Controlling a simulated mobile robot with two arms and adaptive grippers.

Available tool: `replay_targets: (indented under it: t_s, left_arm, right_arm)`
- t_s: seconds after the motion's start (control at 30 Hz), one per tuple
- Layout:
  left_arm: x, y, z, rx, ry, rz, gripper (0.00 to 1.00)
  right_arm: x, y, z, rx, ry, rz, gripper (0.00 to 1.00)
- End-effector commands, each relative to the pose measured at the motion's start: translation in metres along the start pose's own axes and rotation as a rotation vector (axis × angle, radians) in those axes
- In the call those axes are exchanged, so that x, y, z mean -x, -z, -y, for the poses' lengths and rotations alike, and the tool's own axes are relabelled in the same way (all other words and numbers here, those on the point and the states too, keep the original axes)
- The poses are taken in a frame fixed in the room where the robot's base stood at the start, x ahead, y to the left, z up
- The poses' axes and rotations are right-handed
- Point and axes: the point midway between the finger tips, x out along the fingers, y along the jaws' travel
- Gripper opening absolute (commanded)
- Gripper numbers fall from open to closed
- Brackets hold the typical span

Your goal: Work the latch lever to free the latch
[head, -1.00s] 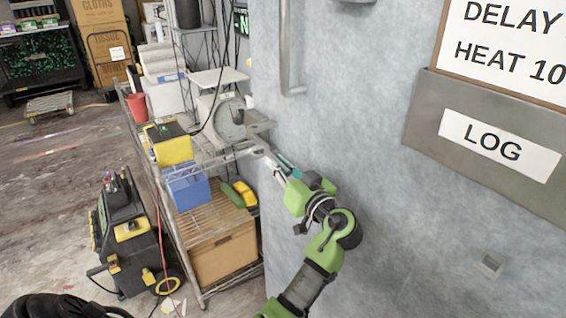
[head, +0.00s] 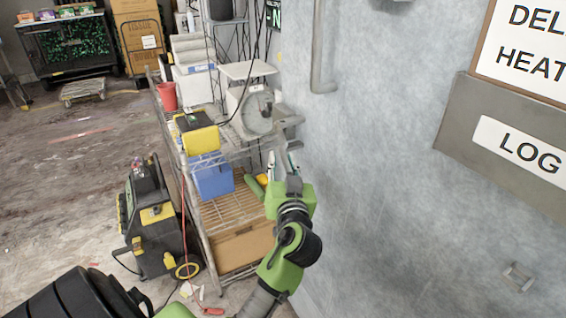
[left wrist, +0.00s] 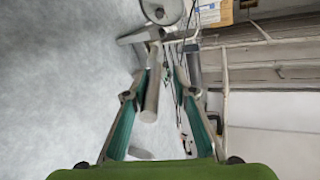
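The latch lever is a grey metal bar (left wrist: 152,88) hanging from a grey latch block (left wrist: 142,36) in the left wrist view. In the head view, the grey latch (head: 288,118) sits at the left edge of the pale blue panel. My left gripper (head: 283,158) is just below the latch. In the left wrist view its two teal-padded fingers (left wrist: 161,75) are spread apart. The lever appears between them, closer to the left finger; I cannot tell whether they touch. The lever is mostly hidden behind the gripper in the head view. My right gripper is not in view.
A wire shelf rack (head: 205,222) with a blue bin (head: 212,178) and a round dial scale (head: 258,113) stands close to the left of my arm. A fixed vertical handle (head: 318,50) is above right. A black and yellow machine (head: 155,225) stands on the floor.

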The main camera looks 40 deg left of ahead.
Motion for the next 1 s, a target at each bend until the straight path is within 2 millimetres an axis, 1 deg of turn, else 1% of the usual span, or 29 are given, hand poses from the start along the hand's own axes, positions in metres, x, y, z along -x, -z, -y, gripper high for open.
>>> replay_targets:
  t_s: [0.23, 0.37, 0.47, 0.73, 0.9, 1.0]
  left_arm:
    - [0.000, 0.000, 0.000, 0.000, 0.001, -0.001, 0.29]
    - [0.003, 0.000, 0.000, 0.001, 0.000, 0.000, 0.29]
    - [0.014, -0.001, -0.001, 0.002, -0.001, 0.002, 0.29]
    - [0.059, -0.002, -0.001, 0.001, -0.001, 0.004, 0.29]
    - [0.072, -0.001, 0.000, 0.000, 0.001, 0.002, 0.29]
    - [0.074, 0.000, 0.000, 0.000, 0.001, 0.001, 0.29]
  right_arm:
    - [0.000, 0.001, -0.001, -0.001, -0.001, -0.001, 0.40]
    - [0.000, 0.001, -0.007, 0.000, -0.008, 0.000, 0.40]
    - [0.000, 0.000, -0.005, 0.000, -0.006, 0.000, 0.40]
    - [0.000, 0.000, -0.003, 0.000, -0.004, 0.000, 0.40]
    - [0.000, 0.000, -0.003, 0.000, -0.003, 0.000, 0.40]
    - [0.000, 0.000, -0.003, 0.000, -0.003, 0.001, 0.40]
